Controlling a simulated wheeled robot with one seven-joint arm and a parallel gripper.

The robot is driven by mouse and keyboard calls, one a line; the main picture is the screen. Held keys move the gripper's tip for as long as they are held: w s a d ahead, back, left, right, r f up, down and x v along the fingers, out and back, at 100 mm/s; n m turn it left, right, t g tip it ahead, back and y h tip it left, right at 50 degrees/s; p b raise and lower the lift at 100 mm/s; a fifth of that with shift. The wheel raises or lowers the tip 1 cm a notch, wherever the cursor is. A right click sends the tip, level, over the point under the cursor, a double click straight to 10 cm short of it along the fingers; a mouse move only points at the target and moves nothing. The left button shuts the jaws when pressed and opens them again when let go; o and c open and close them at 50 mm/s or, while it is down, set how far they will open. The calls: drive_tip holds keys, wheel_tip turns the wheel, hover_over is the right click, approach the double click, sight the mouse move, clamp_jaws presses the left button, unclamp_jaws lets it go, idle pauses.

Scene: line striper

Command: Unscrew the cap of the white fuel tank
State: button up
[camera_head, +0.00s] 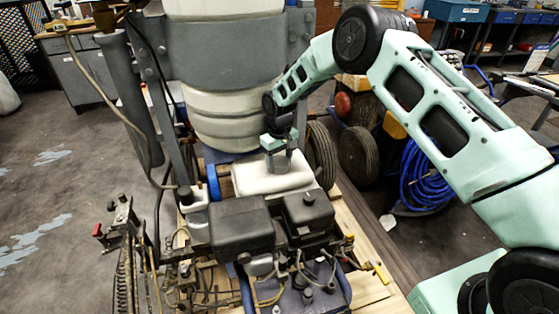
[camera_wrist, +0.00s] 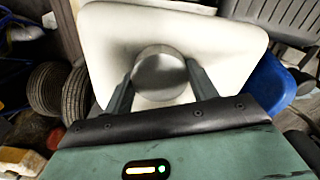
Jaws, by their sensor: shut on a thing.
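The white fuel tank (camera_head: 262,176) sits on the line striper behind the dark engine parts; it also fills the upper middle of the wrist view (camera_wrist: 225,45). Its round grey cap (camera_wrist: 160,72) shows in the wrist view between my two fingers. My gripper (camera_head: 278,158) reaches down onto the top of the tank in the head view, and the cap is mostly hidden there. In the wrist view my gripper (camera_wrist: 160,92) is shut on the cap, one finger at each side. I cannot tell whether the cap is loose.
A large white container (camera_head: 228,110) in a grey frame stands just behind the tank. Black engine parts (camera_head: 240,225) crowd the near side. Wheels (camera_head: 320,155) and a blue hose coil (camera_head: 425,178) lie to the right. Open floor (camera_head: 50,210) is at left.

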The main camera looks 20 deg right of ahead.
drive_tip(key=shift+n, duration=1.1)
drive_tip(key=shift+n, duration=1.7)
drive_tip(key=n, duration=0.3)
